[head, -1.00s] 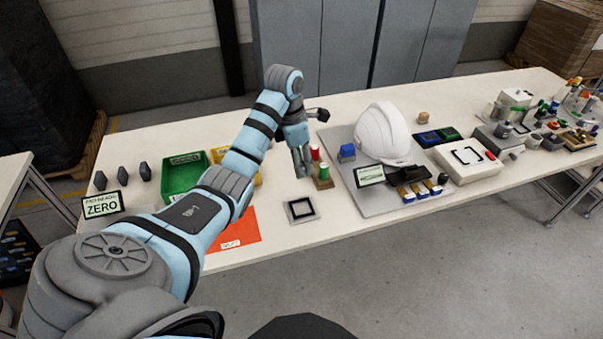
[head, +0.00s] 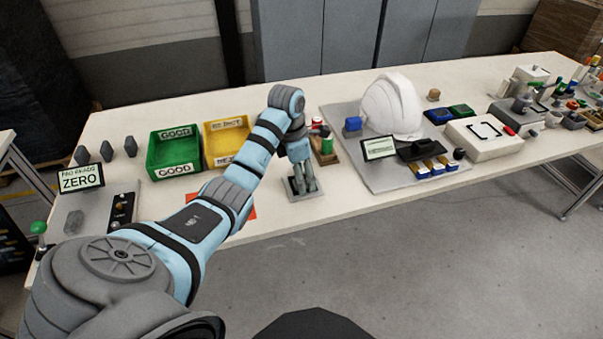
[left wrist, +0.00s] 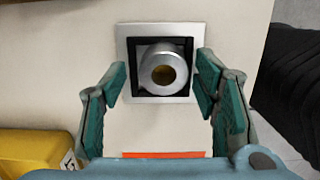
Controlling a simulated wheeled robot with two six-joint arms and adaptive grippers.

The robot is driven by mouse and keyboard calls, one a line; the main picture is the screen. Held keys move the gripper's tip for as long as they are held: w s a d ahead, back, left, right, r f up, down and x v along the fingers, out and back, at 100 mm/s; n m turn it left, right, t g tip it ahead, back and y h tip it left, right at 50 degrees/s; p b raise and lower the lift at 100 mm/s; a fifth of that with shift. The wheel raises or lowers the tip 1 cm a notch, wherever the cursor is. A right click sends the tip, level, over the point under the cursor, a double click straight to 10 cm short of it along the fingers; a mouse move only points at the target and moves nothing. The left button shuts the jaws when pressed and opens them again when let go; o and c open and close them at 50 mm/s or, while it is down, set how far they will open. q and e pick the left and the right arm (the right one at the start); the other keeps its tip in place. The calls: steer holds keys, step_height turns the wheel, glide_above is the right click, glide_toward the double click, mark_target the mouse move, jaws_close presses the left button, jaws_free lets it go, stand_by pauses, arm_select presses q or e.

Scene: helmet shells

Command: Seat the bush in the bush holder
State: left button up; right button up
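The bush (left wrist: 164,74) is a short silvery cylinder with a brass-coloured bore. In the left wrist view it stands upright inside the black square of the bush holder (left wrist: 124,36), a pale square plate. How deep it sits I cannot tell. My left gripper (left wrist: 161,75) is over the holder with its teal fingers on either side of the bush. Background shows between bush and fingers, so it looks open. In the head view my left gripper (head: 304,188) points down at the holder (head: 291,194) and hides the bush. My right gripper is not in view.
A block with red and green cylinders (head: 326,144) stands close behind the gripper. A grey board with a white helmet shell (head: 391,105) lies to the right. Green (head: 174,154) and yellow (head: 226,143) bins stand to the left, and an orange sheet lies by the holder.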

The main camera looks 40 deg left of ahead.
arm_select(q)
steer(key=shift+r, duration=0.55)
step_height(320, 180, up, 11)
steer(key=s+a+p, duration=0.1)
steer(key=p, duration=0.8)
steer(key=shift+s, duration=0.25)
